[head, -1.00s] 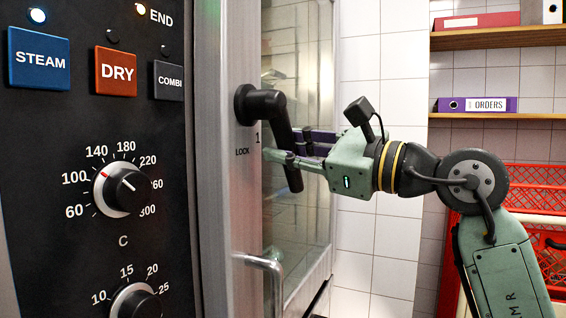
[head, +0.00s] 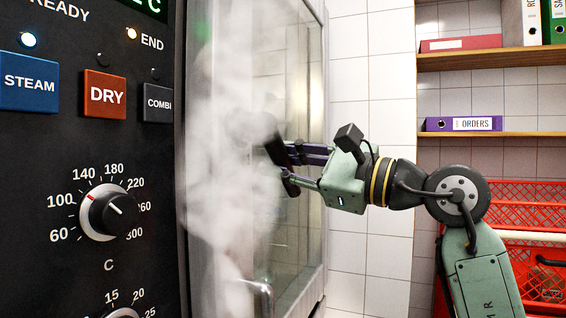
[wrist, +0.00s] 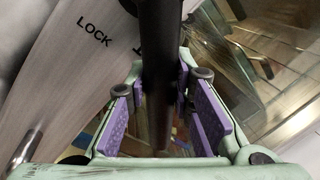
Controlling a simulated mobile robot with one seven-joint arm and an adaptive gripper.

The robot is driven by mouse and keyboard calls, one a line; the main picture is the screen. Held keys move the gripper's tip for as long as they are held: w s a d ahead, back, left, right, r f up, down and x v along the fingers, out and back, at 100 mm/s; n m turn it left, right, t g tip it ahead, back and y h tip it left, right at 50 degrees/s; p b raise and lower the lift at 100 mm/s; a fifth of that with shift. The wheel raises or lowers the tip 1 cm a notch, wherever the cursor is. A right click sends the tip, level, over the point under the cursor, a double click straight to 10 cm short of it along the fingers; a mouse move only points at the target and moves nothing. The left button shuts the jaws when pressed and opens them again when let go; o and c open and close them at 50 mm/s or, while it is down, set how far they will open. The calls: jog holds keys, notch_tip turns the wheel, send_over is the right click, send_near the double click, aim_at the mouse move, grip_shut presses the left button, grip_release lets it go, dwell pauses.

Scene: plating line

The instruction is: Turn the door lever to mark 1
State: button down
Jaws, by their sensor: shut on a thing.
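The door lever (wrist: 160,75) is a dark round bar in the wrist view, running down between the purple pads of my gripper (wrist: 162,100). In the head view, part of the lever (head: 275,150) shows through steam and slants down to the right; its pivot is blurred. My gripper (head: 290,167) is shut on the lever from the right, its fingers on either side of it. The word LOCK (wrist: 94,31) is on the door frame left of the lever. A dark mark beside it is partly hidden, and steam covers the markings in the head view.
White steam (head: 230,170) spreads along the door edge. The glass door (head: 300,90) stands behind the gripper. A control panel (head: 90,150) with buttons and knobs is at left. Shelves (head: 490,135) and red crates (head: 535,215) are at right.

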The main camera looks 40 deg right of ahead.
jog(key=c, duration=1.4)
grip_release()
jog(key=shift+w+a, duration=0.15)
jog(key=shift+a, duration=0.05)
jog(key=v, duration=0.8)
jog(key=shift+d, duration=0.1)
